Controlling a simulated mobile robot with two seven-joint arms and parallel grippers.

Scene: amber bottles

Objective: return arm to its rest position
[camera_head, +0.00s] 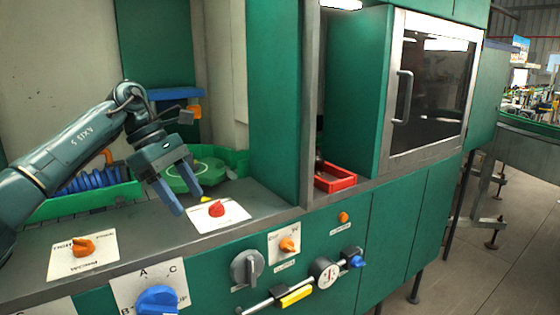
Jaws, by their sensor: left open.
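My left arm (70,148) comes in from the left edge and reaches over the grey counter. My left gripper (188,203) points down, its two blue fingers apart with nothing between them. It hangs above the counter, near a red knob (216,209) on a white plate and in front of a green tray (237,160). Whether the fingertips touch the counter is hard to tell. My right gripper is not in view. No amber bottle can be made out clearly.
A green bin with blue coiled hose (92,181) lies behind the arm. A red bin (334,178) sits in a recess beside a green upright panel (274,100). Knobs, including a blue one (157,299), and a yellow-handled bar (296,296) stick out of the front. A glass-doored cabinet (432,85) stands right.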

